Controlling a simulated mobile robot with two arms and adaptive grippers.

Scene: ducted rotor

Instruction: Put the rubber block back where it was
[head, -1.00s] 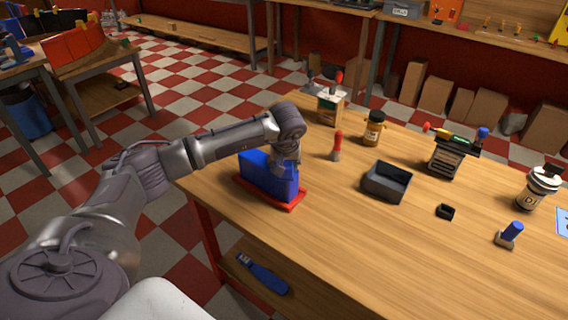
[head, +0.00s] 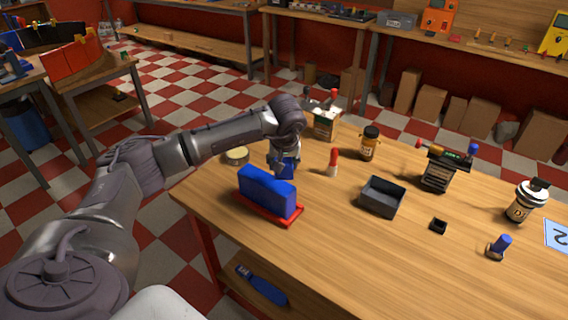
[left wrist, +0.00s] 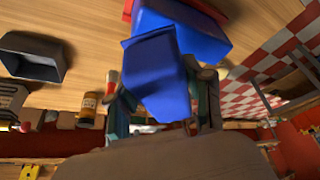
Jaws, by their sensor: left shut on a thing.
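My left gripper (head: 283,172) is shut on a blue block (head: 289,163), which I take to be the rubber block. In the left wrist view the held blue block (left wrist: 158,75) is tapered and sits between the two fingers. In the head view my gripper and wrist hide part of it. A larger blue box-like body (head: 266,192) stands on a red base (head: 262,210) at the table's left, just in front of the gripper. In the left wrist view this larger blue body (left wrist: 207,40) lies behind the held block. My right gripper is not in view.
A black open tray (head: 382,197) stands right of the blue body. A red-topped marker (head: 333,162), a brown jar (head: 369,142) and a round tin (head: 237,155) stand nearby. The wooden table (head: 340,260) is clear in front of the tray.

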